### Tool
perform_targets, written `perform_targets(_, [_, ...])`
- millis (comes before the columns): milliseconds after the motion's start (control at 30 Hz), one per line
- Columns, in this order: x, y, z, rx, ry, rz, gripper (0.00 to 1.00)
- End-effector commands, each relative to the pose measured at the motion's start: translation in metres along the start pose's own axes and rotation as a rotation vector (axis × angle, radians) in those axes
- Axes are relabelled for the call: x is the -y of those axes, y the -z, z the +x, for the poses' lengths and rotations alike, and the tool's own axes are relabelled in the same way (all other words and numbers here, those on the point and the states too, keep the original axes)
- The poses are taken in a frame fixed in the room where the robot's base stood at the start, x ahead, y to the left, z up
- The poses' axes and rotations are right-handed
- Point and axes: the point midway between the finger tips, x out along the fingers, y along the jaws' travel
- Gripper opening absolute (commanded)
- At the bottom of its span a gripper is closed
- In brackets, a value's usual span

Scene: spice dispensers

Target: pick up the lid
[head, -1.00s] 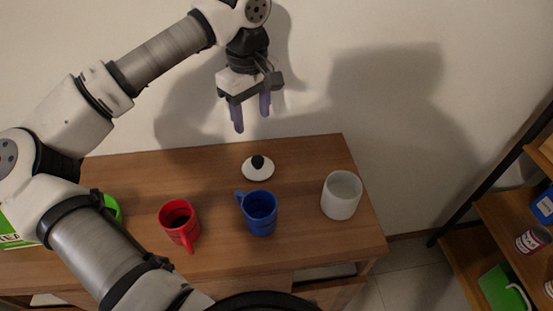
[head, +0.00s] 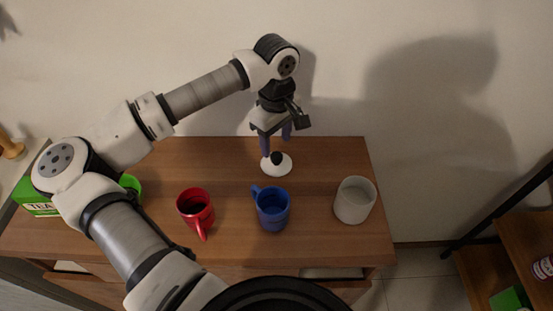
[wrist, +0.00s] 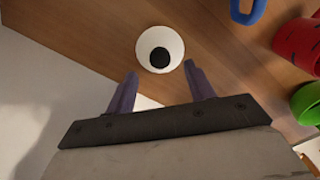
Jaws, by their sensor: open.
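The lid (head: 283,167) is a white disc with a black knob, lying on the wooden table behind the blue mug. In the wrist view the lid (wrist: 160,49) lies beyond the fingertips, roughly centred between them. My gripper (head: 276,144) is open, with its purple fingers pointing down, close above the lid. In the wrist view the two fingers of my gripper (wrist: 160,72) are apart with nothing between them. In the head view the fingers overlap part of the lid, and I cannot tell whether they touch it.
A blue mug (head: 273,211) stands just in front of the lid. A red mug (head: 196,209) is left of it, and a white canister (head: 354,202) stands to the right. A green tea box (head: 38,200) is at far left. The wall is close behind the table.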

Motion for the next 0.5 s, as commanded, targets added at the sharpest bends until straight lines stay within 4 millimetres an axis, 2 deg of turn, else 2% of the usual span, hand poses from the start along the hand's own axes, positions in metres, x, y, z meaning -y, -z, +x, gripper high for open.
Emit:
perform_targets(300, [0.001, -0.002, 0.039, 0.002, 0.000, 0.000, 0.54])
perform_targets(500, [0.001, -0.002, 0.044, 0.000, -0.001, 0.001, 0.54])
